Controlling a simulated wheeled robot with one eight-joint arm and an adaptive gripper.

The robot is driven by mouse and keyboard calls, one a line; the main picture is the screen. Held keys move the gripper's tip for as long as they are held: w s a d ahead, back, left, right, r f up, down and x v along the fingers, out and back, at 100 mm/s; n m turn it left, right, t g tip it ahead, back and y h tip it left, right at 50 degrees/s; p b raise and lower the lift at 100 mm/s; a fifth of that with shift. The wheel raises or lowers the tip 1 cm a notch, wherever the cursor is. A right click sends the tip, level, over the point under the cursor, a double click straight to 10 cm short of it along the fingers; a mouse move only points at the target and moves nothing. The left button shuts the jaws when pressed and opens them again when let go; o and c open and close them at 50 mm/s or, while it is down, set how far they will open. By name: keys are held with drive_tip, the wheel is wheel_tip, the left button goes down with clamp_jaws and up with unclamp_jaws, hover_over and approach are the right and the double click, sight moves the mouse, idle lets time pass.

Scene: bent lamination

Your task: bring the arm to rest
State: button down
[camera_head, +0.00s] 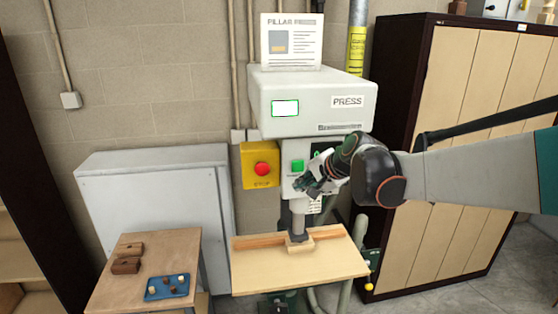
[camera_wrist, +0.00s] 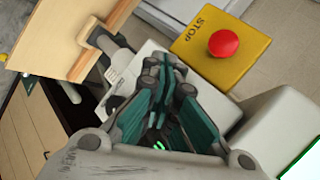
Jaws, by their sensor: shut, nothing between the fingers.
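My gripper (camera_head: 306,186) is at the front of the press (camera_head: 310,100), beside its column and just above the ram, at the height of the red stop button. In the wrist view my gripper (camera_wrist: 165,75) has its dark, teal-lined fingers together with nothing visible between them. My arm reaches in from the right edge of the head view. It hides part of the press column and the cabinet behind it.
A yellow box with a red stop button (camera_head: 262,168) sits left of my gripper. The press table (camera_head: 300,275) holds a wooden strip and block under the ram. A small table (camera_head: 125,290) with a blue tray (camera_head: 167,287) stands left. A cabinet (camera_head: 460,110) stands right.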

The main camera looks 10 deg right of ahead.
drive_tip(key=s+f+n+g+h+b, duration=0.2)
drive_tip(key=s+f+n+b, duration=0.9)
drive_tip(key=s+f+b, duration=1.9)
wheel_tip(320, 180, down, 5)
drive_tip(key=shift+s+d+f+h, duration=0.2)
drive_tip(key=shift+s+d+h, duration=0.2)
drive_tip(key=shift+s+h, duration=0.4)
